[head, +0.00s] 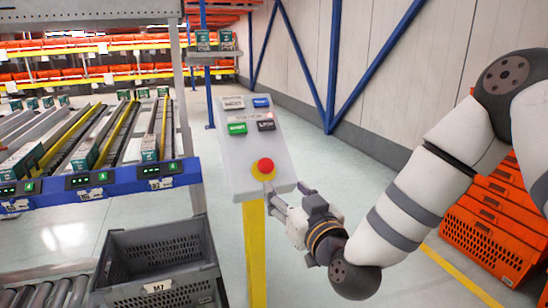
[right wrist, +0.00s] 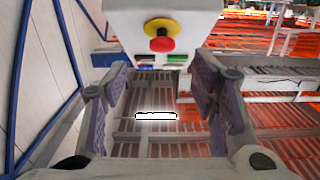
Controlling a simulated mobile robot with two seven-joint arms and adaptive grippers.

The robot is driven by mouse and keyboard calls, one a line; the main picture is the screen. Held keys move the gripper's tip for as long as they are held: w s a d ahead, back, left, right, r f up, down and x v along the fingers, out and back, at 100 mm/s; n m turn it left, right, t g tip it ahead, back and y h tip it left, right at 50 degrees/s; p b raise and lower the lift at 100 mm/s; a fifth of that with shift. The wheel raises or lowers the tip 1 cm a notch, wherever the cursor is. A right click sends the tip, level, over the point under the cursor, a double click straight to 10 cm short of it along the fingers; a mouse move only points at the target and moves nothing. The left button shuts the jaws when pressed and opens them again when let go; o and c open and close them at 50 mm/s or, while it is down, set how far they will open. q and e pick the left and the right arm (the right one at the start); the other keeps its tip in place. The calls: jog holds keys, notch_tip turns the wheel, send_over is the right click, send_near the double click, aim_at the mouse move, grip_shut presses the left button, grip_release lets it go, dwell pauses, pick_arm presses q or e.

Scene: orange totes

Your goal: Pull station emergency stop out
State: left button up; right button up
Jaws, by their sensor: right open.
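The emergency stop is a red mushroom button (head: 265,166) on a yellow round base, low on the sloped grey control panel (head: 252,182). The panel stands on a yellow post (head: 255,255). My right gripper (head: 287,196) is open and empty, just below and right of the button, apart from it. In the right wrist view the red button (right wrist: 161,42) shows at the top centre, beyond and above the gap between the spread fingers of my right gripper (right wrist: 158,95). My left gripper is in neither view.
Above the stop, the panel carries white, blue, green and black buttons (head: 237,128). A grey tote (head: 165,290) stands left of the post, beneath a blue-edged flow rack (head: 95,190) with cartons. Orange totes (head: 495,220) are stacked at right. Floor behind the panel is open.

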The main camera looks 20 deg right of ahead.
aim_at(267, 166)
jog(key=w, duration=0.3)
jog(key=w+b, duration=0.1)
jog(key=w, duration=0.6)
jog(key=shift+w+a+r+b, duration=0.25)
jog(key=shift+a+b, duration=0.1)
jog(key=shift+w+r, duration=0.15)
jog(key=shift+w, duration=0.25)
grip_shut()
jog(key=shift+r+p, duration=0.3)
jog(key=shift+r, duration=0.2)
jog(key=shift+s+r, duration=0.2)
jog(key=shift+s, duration=0.1)
jog(key=shift+s+f, duration=0.1)
jog(key=shift+s, duration=0.05)
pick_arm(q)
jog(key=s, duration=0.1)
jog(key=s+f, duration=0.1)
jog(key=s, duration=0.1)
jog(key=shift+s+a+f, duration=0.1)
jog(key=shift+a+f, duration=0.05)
pick_arm(e)
grip_release()
jog(key=shift+f, duration=0.1)
